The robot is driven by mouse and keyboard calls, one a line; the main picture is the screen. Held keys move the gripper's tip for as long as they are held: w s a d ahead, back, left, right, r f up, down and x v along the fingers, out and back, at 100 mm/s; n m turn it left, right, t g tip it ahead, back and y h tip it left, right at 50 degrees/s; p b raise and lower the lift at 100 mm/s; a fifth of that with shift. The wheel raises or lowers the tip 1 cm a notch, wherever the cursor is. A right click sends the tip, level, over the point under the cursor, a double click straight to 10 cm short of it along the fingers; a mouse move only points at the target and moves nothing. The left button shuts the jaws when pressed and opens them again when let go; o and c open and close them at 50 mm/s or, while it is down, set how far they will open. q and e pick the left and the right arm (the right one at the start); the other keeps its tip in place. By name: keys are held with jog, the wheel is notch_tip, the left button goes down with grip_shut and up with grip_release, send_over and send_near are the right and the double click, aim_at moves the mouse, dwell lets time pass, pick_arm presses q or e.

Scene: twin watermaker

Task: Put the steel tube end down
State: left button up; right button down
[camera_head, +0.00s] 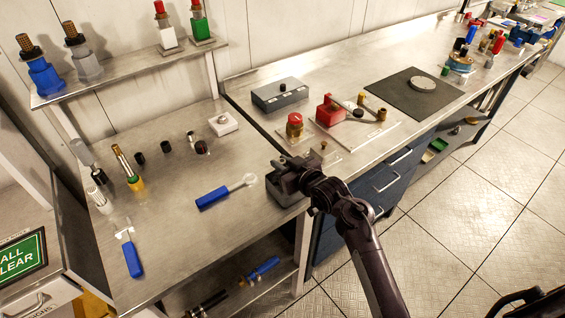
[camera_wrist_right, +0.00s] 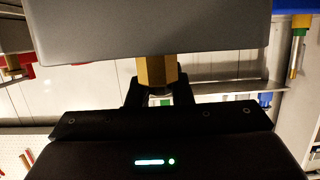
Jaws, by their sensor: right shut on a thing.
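My right gripper (camera_head: 292,176) is at the front edge of the bench, right over a grey block (camera_head: 284,192). In the right wrist view its fingers (camera_wrist_right: 160,95) are shut on a brass hexagonal piece (camera_wrist_right: 157,71). The wide face of the grey block (camera_wrist_right: 150,30) is close to that piece; whether they touch or are joined I cannot tell. I cannot make out a separate steel tube end; the gripper hides much of the spot in the head view. My left gripper is not in view.
A blue-handled tool (camera_head: 212,197) lies left of the block. A red-topped brass fitting (camera_head: 295,127) and a grey box (camera_head: 280,94) stand behind it. A dark mat (camera_head: 400,100) lies further right.

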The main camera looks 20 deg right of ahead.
jog(key=c, duration=1.7)
grip_release()
jog(key=shift+f, duration=0.15)
jog(key=shift+c, duration=0.2)
jog(key=o, duration=0.4)
jog(key=shift+o, duration=0.2)
jog(key=shift+r, duration=0.3)
jog(key=b+v, duration=0.2)
jog(key=v, duration=1)
